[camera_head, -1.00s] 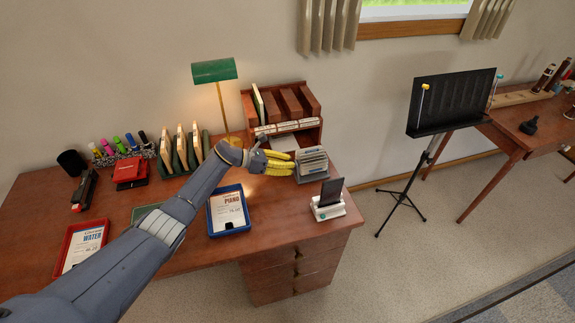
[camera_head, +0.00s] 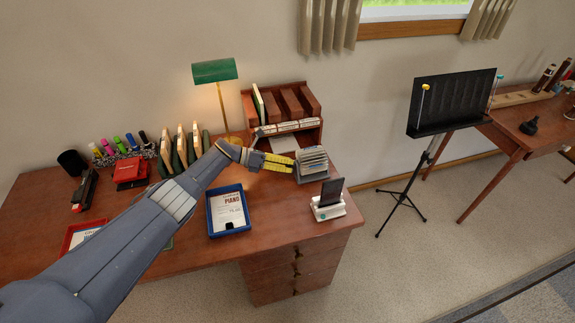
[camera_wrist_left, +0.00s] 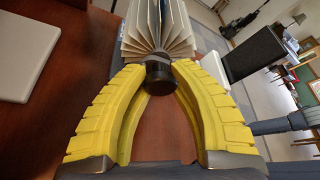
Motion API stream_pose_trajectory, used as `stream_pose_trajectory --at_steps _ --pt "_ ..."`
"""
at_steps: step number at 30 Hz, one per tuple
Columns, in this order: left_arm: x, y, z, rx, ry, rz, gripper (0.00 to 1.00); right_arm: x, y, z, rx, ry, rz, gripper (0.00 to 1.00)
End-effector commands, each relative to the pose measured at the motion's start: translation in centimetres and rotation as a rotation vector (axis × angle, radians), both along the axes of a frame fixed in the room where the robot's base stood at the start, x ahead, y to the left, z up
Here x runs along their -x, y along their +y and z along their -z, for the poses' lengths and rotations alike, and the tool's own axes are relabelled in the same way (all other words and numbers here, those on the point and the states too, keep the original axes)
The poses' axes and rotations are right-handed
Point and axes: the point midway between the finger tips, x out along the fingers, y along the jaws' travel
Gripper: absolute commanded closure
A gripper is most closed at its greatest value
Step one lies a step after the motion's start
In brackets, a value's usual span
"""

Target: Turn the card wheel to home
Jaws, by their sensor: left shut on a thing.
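The card wheel (camera_head: 313,160) stands on the desk near its right end, a fan of cream cards on a grey base. It also shows at the top of the left wrist view (camera_wrist_left: 160,28), with a dark round knob (camera_wrist_left: 159,77) on its near side. My left gripper (camera_head: 292,164) has yellow fingers and reaches in from the left. In the left wrist view its fingertips (camera_wrist_left: 159,70) are closed on the knob from both sides. The knob's far side is hidden by the fingers and cards. My right gripper is not in view.
A phone on a white stand (camera_head: 328,204) is just right of the wheel. A wooden organizer (camera_head: 283,112) and green lamp (camera_head: 214,71) stand behind. A blue tray (camera_head: 228,228) lies in front. A black music stand (camera_head: 450,102) stands off the desk.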

Motion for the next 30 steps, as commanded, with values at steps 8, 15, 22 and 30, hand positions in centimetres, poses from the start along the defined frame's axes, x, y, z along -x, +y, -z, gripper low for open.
stream_pose_trajectory --at_steps 8,15,22,30 --pt "-0.3 -0.1 -0.6 0.007 -0.006 -0.002 1.00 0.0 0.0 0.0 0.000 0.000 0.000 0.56" --pt "-0.2 -0.1 -0.4 0.005 -0.004 -0.002 0.56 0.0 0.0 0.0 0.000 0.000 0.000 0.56" --pt "-0.1 0.0 -0.2 0.003 -0.002 0.000 0.45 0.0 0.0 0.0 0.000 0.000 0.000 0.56" --pt "-0.1 0.9 -0.4 0.001 -0.002 -0.002 0.45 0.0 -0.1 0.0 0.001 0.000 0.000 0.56"
